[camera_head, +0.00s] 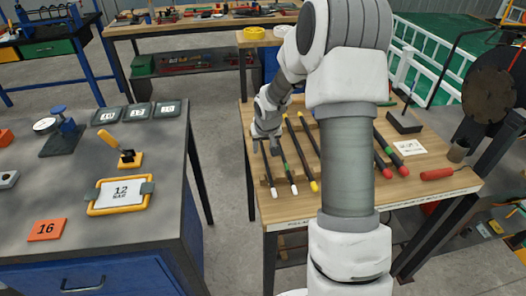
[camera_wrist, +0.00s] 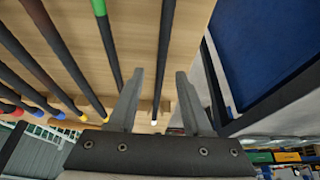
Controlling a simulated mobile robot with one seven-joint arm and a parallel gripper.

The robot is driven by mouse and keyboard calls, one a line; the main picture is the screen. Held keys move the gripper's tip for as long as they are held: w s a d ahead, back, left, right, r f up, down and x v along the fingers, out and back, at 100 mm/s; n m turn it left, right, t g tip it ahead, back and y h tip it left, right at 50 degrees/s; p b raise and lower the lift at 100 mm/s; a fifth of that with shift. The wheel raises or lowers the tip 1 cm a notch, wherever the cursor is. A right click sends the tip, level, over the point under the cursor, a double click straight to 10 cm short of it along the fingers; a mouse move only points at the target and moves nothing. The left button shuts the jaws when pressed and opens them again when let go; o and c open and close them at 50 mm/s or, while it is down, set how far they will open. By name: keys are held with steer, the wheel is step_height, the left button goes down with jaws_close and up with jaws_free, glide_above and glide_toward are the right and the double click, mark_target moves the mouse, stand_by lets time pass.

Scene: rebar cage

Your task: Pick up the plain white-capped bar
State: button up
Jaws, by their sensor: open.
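The plain white-capped bar (camera_head: 268,168) is the leftmost dark bar on the wooden table, its white end facing the front edge. In the wrist view this bar (camera_wrist: 165,60) runs between my two fingertips in the picture, its white cap (camera_wrist: 154,122) beyond them. My gripper (camera_head: 266,140) is open over the far part of the bar; it also shows in the wrist view (camera_wrist: 159,72). Contact with the bar cannot be told. A green-banded, white-capped bar (camera_head: 287,166) lies just to the right; its cap is hidden behind a finger in the wrist view.
Yellow-capped bars (camera_head: 306,165) and red-capped bars (camera_head: 382,158) lie further right on the wooden table (camera_head: 290,213). A wooden rack strip (camera_wrist: 90,101) supports the bar ends. A grey workbench (camera_head: 165,205) stands left across a floor gap. My arm hides the table's middle.

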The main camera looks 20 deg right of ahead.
jaws_close()
stand_by(1.3)
